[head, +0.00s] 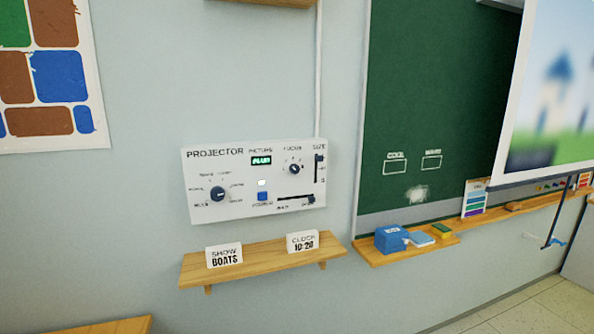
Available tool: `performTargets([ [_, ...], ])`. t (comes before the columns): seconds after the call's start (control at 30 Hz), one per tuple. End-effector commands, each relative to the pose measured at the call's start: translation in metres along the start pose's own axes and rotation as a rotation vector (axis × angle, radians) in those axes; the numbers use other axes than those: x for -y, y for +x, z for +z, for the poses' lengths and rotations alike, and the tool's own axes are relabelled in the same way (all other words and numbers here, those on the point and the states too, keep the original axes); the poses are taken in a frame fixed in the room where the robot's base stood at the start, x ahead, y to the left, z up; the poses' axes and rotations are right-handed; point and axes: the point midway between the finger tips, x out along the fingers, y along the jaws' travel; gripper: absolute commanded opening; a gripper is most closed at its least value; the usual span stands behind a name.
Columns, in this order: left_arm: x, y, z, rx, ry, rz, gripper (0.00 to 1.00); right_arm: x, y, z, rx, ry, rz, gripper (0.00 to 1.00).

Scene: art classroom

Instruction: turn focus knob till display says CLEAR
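The white projector panel (205,165) is fixed to the wall in the middle of the head view. The focus knob (294,169) is a small dark round knob at its upper right, under the word FOCUS. The small display (261,160) left of it has green letters on black; they look like BLUR but are too small to be sure. The projected picture on the screen (555,85) at the right is blurred, with blue shapes over green. Neither of my grippers shows in the head view.
The panel also bears a larger dark knob (218,194), a blue button (262,196), a vertical slider (319,168) and a horizontal slider (296,199). A wooden shelf (262,262) juts out below with two cards, SHOW BOATS (224,256) and CLOCK 10:20 (302,242).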

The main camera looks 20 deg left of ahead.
Motion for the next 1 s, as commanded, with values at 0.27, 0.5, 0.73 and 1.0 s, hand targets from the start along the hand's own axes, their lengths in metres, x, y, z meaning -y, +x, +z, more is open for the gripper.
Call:
performTargets([
  [0.27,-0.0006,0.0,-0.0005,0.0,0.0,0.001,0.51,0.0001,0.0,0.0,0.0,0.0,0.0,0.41],
  [0.5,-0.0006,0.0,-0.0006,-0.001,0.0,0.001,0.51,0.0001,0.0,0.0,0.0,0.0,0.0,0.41],
  [0.73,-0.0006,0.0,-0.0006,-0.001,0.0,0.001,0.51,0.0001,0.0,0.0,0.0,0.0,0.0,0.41],
  [1.0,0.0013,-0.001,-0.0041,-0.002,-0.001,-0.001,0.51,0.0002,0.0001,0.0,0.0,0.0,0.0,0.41],
])
